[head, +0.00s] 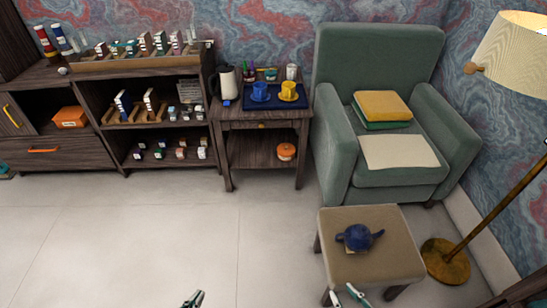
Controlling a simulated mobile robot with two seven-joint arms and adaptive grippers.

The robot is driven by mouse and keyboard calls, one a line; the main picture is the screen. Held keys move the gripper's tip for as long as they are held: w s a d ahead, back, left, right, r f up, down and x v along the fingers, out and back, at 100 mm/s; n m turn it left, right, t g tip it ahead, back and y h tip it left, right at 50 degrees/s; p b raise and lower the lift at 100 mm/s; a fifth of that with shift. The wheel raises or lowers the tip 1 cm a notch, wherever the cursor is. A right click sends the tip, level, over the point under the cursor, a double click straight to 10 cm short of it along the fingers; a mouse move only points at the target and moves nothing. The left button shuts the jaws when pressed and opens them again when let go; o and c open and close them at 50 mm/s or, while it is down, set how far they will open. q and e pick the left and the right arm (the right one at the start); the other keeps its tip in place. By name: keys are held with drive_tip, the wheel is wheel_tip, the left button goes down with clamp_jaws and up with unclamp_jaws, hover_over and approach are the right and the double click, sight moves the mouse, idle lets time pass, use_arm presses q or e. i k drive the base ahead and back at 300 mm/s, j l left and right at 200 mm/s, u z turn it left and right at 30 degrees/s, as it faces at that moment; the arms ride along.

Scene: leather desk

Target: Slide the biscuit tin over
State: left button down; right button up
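A small round orange container (286,151), which may be the biscuit tin, stands on the lower shelf of the dark wooden side table (264,114). It is small in view, so I cannot be sure what it is. My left gripper (194,299) shows only its tips at the bottom edge, over the floor and well apart from the side table. Whether it is open is unclear. My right gripper (345,295) is at the front edge of the stool, with its fingertips apart and nothing seen between them.
A stool (385,262) bears a dark blue teapot (358,237). The side table top holds a kettle (226,82) and a blue tray (262,103) with cups. A green armchair (337,150) and a floor lamp (462,243) stand right. Open floor lies left.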

sight(283, 158)
drive_tip(key=i+j+z, duration=0.1)
drive_tip(key=j, duration=0.4)
drive_tip(key=i+j+z, duration=0.1)
drive_tip(key=j, duration=0.35)
drive_tip(key=i+j+z, duration=0.15)
drive_tip(key=i+j, duration=0.15)
drive_tip(key=j, duration=0.15)
drive_tip(key=i+j+z, duration=0.15)
drive_tip(key=i+j, duration=0.15)
drive_tip(key=j, duration=0.15)
drive_tip(key=i+j+z, duration=0.15)
drive_tip(key=i+j, duration=0.4)
drive_tip(key=i+j+z, duration=0.15)
drive_tip(key=i+j, duration=0.5)
drive_tip(key=i+j+z, duration=0.15)
drive_tip(key=i+j, duration=0.35)
drive_tip(key=j, duration=0.2)
